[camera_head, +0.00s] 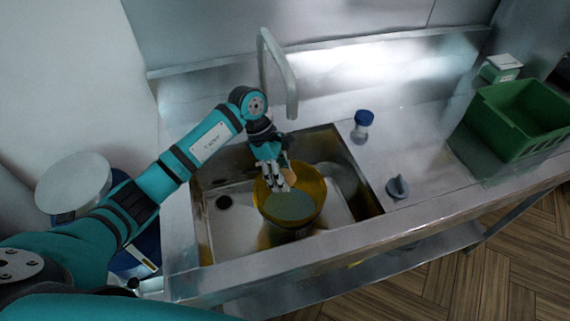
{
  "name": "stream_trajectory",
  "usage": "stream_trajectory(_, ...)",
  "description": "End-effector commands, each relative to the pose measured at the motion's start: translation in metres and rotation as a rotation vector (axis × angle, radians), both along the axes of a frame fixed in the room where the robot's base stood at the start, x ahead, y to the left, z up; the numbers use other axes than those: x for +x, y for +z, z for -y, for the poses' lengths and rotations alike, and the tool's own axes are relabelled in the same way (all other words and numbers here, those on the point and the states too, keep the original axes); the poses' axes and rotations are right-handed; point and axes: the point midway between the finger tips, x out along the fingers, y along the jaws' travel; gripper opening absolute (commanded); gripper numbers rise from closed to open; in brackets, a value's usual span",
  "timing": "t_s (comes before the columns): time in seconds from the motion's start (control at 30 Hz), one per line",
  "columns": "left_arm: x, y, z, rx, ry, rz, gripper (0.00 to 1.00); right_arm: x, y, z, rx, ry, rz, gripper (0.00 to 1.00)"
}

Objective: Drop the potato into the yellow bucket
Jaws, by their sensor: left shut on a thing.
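The yellow bucket (315,207) stands in the metal sink with its opening facing up, and a flat grey-green surface shows inside it. My left gripper (281,184) points down at the bucket's back rim, its fingertips over the opening. It is shut on a small tan thing, which looks like the potato (289,170), mostly hidden by the fingers. I cannot tell how high the potato is above the bucket's inside. My right gripper is not in view.
The sink (231,229) has a drain at its left, and a tall faucet (291,88) rises behind it. A blue-capped jar (362,125) and a grey knob-like item (397,187) stand on the counter to the right. A green crate (511,122) stands farther right.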

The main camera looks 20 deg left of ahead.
Motion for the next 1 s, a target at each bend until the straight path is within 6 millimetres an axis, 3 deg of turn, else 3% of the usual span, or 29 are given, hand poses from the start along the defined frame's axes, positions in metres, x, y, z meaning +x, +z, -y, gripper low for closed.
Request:
stream_trajectory(0.1,0.0,-0.019,0.001,-0.002,0.0,-0.001,0.14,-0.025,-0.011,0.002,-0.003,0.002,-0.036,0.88)
stream_trajectory(0.2,0.0,-0.029,0.001,-0.002,0.001,0.0,0.14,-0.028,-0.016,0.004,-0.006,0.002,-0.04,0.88)
stream_trajectory(0.5,0.001,-0.042,0.0,-0.001,0.0,0.001,0.14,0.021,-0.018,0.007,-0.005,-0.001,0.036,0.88)
stream_trajectory(0.7,0.001,-0.041,0.0,-0.001,0.0,0.001,0.14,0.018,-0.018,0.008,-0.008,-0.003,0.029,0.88)
stream_trajectory(0.73,0.001,-0.041,0.0,-0.001,0.0,0.001,0.5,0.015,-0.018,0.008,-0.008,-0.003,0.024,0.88)
stream_trajectory(0.93,0.001,-0.041,0.0,0.0,-0.001,0.001,0.76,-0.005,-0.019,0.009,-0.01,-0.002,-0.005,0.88)
stream_trajectory(1.0,0.001,-0.041,0.0,0.0,-0.001,0.001,0.76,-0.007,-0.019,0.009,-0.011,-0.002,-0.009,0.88)
